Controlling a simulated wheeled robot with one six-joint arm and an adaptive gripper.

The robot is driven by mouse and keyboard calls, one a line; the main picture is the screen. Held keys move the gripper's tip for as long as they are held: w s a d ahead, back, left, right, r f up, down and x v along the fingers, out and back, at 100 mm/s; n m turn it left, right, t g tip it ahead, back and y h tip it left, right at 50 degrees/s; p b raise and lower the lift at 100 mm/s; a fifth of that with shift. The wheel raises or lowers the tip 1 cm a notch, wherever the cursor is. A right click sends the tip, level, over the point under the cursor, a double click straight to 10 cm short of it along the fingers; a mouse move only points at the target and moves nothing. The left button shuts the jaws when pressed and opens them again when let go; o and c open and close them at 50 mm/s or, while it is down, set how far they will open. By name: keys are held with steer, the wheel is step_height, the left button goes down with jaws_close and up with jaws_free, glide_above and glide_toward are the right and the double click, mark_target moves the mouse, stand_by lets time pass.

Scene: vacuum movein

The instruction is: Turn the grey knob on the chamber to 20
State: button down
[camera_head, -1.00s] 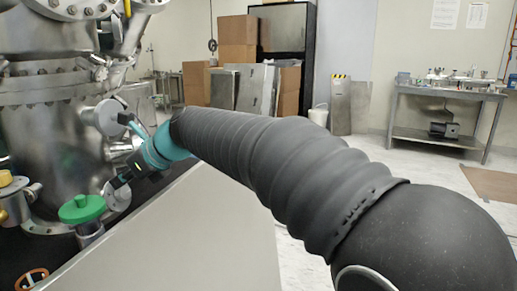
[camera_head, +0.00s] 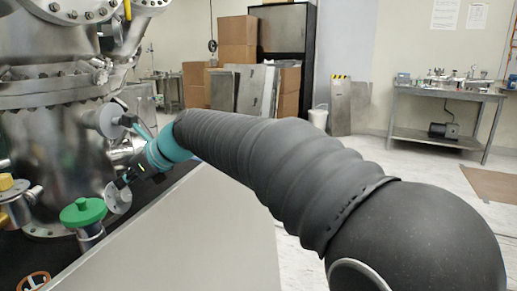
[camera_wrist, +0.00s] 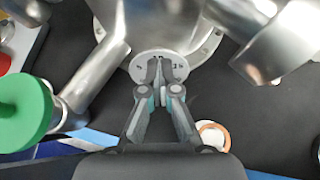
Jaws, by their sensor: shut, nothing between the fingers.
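The chamber (camera_head: 55,145) is a large shiny steel vessel at the left in the head view. The grey knob (camera_head: 118,198) is a pale disc low on its right side. In the wrist view the knob (camera_wrist: 139,69) is a round dial with dark marks on its face; I cannot read its setting. My gripper (camera_wrist: 166,66) is shut and empty, its fingertips in front of the dial's face and hiding its middle. I cannot tell whether they touch it. In the head view my gripper (camera_head: 122,183) is small and partly hidden beside the dial.
A green handwheel (camera_head: 83,211) stands left of the knob and also shows at the wrist view's left edge (camera_wrist: 22,112). Steel pipes flank the dial in the wrist view. An orange ring (camera_head: 34,282) lies on the dark surface. A side table (camera_head: 445,92) stands far right.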

steer(key=shift+a+r, duration=0.1)
steer(key=shift+r, duration=0.2)
steer(key=f+v, duration=0.1)
steer(key=v, duration=0.4)
steer(key=shift+s+d+r, duration=0.15)
steer(key=shift+d, duration=0.55)
steer(key=shift+r, duration=0.1)
steer(key=s+d+r+n+t+h, duration=0.1)
steer(key=s+d+n+t, duration=0.1)
steer(key=d, duration=0.7)
steer(key=s+d+r+n+t+h, duration=0.1)
steer(key=s+d+n+t, duration=0.15)
steer(key=d, duration=0.65)
steer(key=s+d+f+n+h, duration=0.4)
steer(key=s+d+f+n, duration=0.4)
steer(key=d+f, duration=0.2)
steer(key=s+d+f+n+g+h, duration=0.1)
steer(key=s+d+f+n+h, duration=0.4)
steer(key=s+d+f+n, duration=0.3)
steer(key=d+f, duration=0.2)
steer(key=d, duration=0.1)
steer(key=shift+s+d+f, duration=0.2)
steer(key=shift+d+f, duration=0.2)
